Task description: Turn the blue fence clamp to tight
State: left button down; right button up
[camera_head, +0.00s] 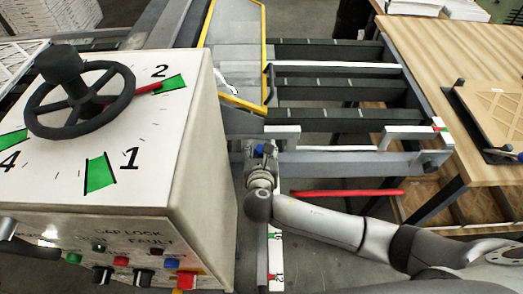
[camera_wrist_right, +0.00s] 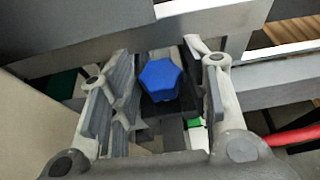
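The blue fence clamp (camera_head: 265,148) is a small blue knob on the grey fence rail, just beyond my right gripper in the head view. In the right wrist view it is a faceted blue knob (camera_wrist_right: 160,80) between the two fingers. My right gripper (camera_head: 260,162) reaches it from the near side. In the wrist view its fingers (camera_wrist_right: 160,95) stand apart, one on each side of the knob, with visible gaps. The gripper is open and does not visibly hold the knob. The clamp's lower parts are partly hidden.
A white control box with a dark handwheel (camera_head: 80,93) and buttons fills the left. A red bar (camera_head: 348,193) lies beyond my right arm. A wooden table (camera_head: 455,62) stands at the right. Dark slatted rails (camera_head: 335,83) and a yellow-edged panel (camera_head: 236,48) lie behind the clamp.

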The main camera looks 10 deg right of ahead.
jog(key=v, duration=1.2)
dwell(0.4)
